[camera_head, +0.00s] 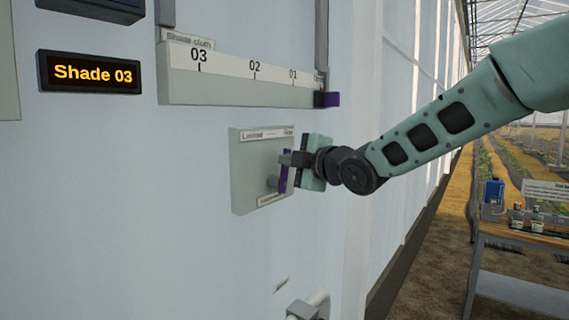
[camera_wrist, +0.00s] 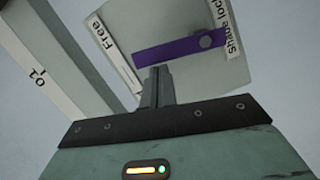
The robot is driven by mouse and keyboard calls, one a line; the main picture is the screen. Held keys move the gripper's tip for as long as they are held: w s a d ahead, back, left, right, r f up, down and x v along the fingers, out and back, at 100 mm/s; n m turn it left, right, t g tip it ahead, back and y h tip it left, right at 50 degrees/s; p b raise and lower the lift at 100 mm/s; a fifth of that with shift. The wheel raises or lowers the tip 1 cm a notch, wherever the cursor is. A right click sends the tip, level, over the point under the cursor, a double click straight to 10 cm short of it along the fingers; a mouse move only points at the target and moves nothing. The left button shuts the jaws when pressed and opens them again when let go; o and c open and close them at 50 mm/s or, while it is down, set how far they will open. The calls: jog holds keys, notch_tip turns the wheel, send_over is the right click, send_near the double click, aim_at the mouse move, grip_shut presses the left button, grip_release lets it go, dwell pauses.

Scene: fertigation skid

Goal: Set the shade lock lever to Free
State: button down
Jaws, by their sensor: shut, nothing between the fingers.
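The shade lock panel (camera_head: 255,172) is a pale plate on the wall, with a Locked label at its upper left and a Free label at its upper right. Its purple lever (camera_head: 285,172) points roughly upward. In the wrist view the lever (camera_wrist: 172,48) runs from a grey pivot near the Shade lock label (camera_wrist: 236,28) to a free end near the Free label (camera_wrist: 105,42). My gripper (camera_head: 286,159) is shut and empty at the lever's upper part. In the wrist view its fingertips (camera_wrist: 157,74) are just below the lever; contact is unclear.
A shade cloth scale (camera_head: 235,90) with a purple pointer (camera_head: 327,99) is above the panel. A Shade 03 display (camera_head: 90,73) is at the upper left. A pipe fitting (camera_head: 306,306) sticks out below. A bench (camera_head: 520,235) stands at the right. The wall left of the panel is clear.

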jog(key=shift+w+d+r+m+g, duration=0.1)
jog(key=shift+w+d+m+g, duration=0.3)
jog(key=shift+w+m, duration=0.35)
jog(key=shift+d, duration=0.2)
